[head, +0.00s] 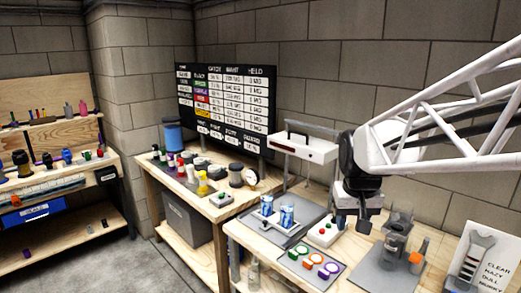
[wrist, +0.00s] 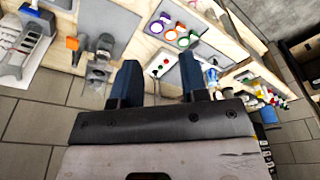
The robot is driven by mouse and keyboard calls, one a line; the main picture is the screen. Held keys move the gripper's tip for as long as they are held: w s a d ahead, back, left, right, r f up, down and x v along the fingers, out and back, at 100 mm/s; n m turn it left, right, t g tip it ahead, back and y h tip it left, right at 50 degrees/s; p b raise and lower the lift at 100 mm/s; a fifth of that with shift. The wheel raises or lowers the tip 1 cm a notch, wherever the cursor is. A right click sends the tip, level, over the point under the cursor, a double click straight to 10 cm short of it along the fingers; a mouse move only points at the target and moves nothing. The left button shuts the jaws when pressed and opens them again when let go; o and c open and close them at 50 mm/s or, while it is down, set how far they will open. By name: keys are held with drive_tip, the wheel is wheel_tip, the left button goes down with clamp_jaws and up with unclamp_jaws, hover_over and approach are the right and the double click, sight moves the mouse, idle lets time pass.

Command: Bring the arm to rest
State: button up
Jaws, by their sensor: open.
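My gripper (head: 360,222) hangs above the near workbench at the right, its fingers pointing down, at the end of my white lattice arm. In the wrist view my gripper (wrist: 158,85) shows two dark blue fingers set well apart, with nothing between them. Below and beside it in the head view is a small control box (head: 326,233) with red and green buttons. The same control box (wrist: 161,62) shows beyond the gap between the fingers in the wrist view. I cannot tell the exact height above the bench.
A tray (head: 336,269) of coloured rings lies in front. Two blue-patterned cups (head: 287,216) stand left of the gripper. A grey stand (head: 397,240), an orange-topped item (head: 416,262) and a sign board (head: 487,258) are at the right. A black chart (head: 226,100) stands behind the left bench.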

drive_tip(key=s+a+f, duration=0.1)
drive_tip(key=s+f, duration=0.1)
drive_tip(key=s, duration=0.7)
drive_tip(key=s+a+f, duration=0.1)
drive_tip(key=s, duration=0.9)
drive_tip(key=shift+s+f+t, duration=0.25)
drive_tip(key=shift+f+t, duration=0.15)
